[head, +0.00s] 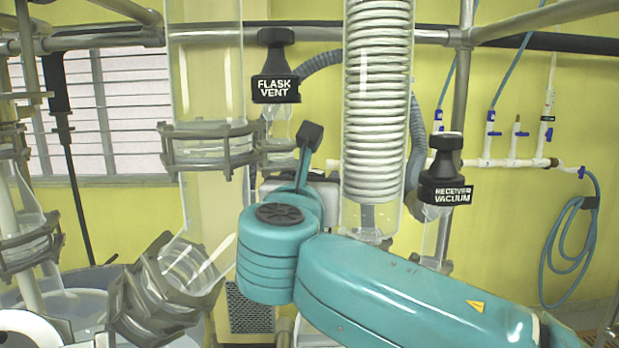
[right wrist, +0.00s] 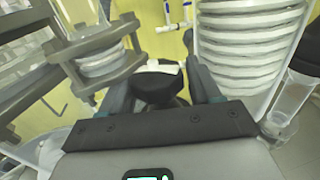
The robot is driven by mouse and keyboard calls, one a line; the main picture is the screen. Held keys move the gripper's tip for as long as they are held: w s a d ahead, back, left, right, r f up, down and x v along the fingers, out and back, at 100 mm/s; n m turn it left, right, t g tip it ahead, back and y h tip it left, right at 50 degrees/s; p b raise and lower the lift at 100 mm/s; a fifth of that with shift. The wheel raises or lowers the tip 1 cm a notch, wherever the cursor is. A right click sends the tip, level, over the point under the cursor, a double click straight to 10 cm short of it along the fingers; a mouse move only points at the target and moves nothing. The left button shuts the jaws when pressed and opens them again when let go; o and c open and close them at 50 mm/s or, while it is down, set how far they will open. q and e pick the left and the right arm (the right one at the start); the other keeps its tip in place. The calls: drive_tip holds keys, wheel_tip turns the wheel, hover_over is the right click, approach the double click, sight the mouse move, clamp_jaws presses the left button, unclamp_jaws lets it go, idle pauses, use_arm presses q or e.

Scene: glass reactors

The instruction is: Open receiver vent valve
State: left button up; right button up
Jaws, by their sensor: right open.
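My right gripper (head: 310,142) is in the middle of the head view, between the glass column's clamp and the coil, mostly behind my teal wrist. In the right wrist view my right gripper (right wrist: 158,88) is open. A black knob (right wrist: 155,80) is between its fingers, with a gap on each side; no label on it can be read. In the head view the black valve marked FLASK VENT (head: 275,72) stands just above and left of the gripper. The black valve marked RECEIVER VACUUM (head: 445,178) is right of the coil. No RECEIVER VENT label is readable. My left gripper is not in view.
The glass coil condenser (head: 375,110) stands close to the right of the gripper. A metal clamp (head: 208,150) on the glass column is to the left. A metal rail (head: 420,36) crosses above. Wall taps (head: 515,162) and a coiled blue hose (head: 572,240) are at the back right.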

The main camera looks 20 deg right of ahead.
drive_tip(key=shift+d+r, duration=0.1)
drive_tip(key=shift+a, duration=0.35)
drive_tip(key=shift+d, duration=0.2)
drive_tip(key=c, duration=0.7)
drive_tip(key=shift+o, duration=0.2)
drive_tip(key=shift+a, duration=0.1)
drive_tip(key=shift+n+t+y, duration=0.7)
drive_tip(key=shift+n+y, duration=0.7)
drive_tip(key=shift+y, duration=0.6)
drive_tip(key=shift+n+y+p, duration=0.5)
drive_tip(key=shift+n+y, duration=1)
drive_tip(key=shift+y, duration=0.9)
